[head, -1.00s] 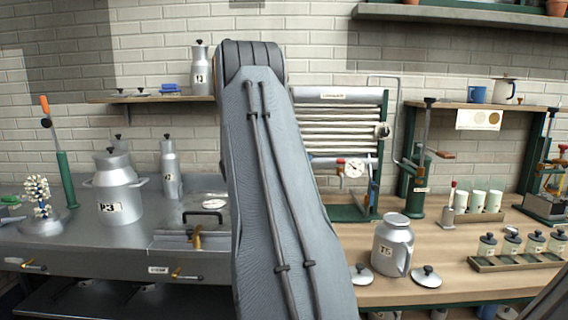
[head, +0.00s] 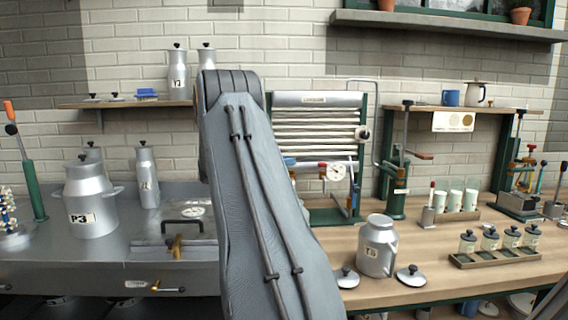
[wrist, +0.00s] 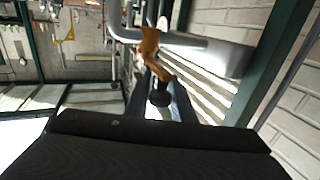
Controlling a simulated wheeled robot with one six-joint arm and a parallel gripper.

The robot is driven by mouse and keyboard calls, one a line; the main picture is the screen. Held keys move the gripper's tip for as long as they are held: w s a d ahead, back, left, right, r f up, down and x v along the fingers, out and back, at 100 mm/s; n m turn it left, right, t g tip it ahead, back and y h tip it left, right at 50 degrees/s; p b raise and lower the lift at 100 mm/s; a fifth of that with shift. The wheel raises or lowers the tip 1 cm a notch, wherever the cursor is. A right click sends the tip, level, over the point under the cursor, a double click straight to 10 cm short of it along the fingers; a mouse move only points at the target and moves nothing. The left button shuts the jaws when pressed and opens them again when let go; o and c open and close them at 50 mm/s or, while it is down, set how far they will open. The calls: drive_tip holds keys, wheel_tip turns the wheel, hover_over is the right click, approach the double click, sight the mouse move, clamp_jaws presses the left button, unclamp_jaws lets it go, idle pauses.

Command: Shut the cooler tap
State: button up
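The cooler (head: 318,129) is a rack of pale horizontal tubes on a green frame, just right of my arm in the head view. In the wrist view its tubes (wrist: 205,95) run behind my gripper, below a silver cylinder (wrist: 215,56). The tap (wrist: 149,45) shows there as a brass body on a pipe, with a dark round knob (wrist: 160,98) nearer the camera. My gripper (wrist: 158,84) has its two blue-grey fingers apart, one on either side of the knob. I cannot tell whether they touch it. My arm hides the gripper and tap in the head view.
A dial gauge (head: 336,172) and red fitting sit low on the cooler. A can (head: 377,246), loose lids and a jar tray (head: 510,257) stand on the wooden bench. A metal counter (head: 100,250) with churns is at left.

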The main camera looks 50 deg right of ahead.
drive_tip(key=shift+o, duration=1.3)
drive_tip(key=shift+s+d, duration=0.15)
drive_tip(key=shift+w, duration=0.2)
drive_tip(key=b+v, duration=0.1)
drive_tip(key=v, duration=0.7)
drive_tip(key=shift+b, duration=0.3)
drive_tip(key=shift+s, duration=0.1)
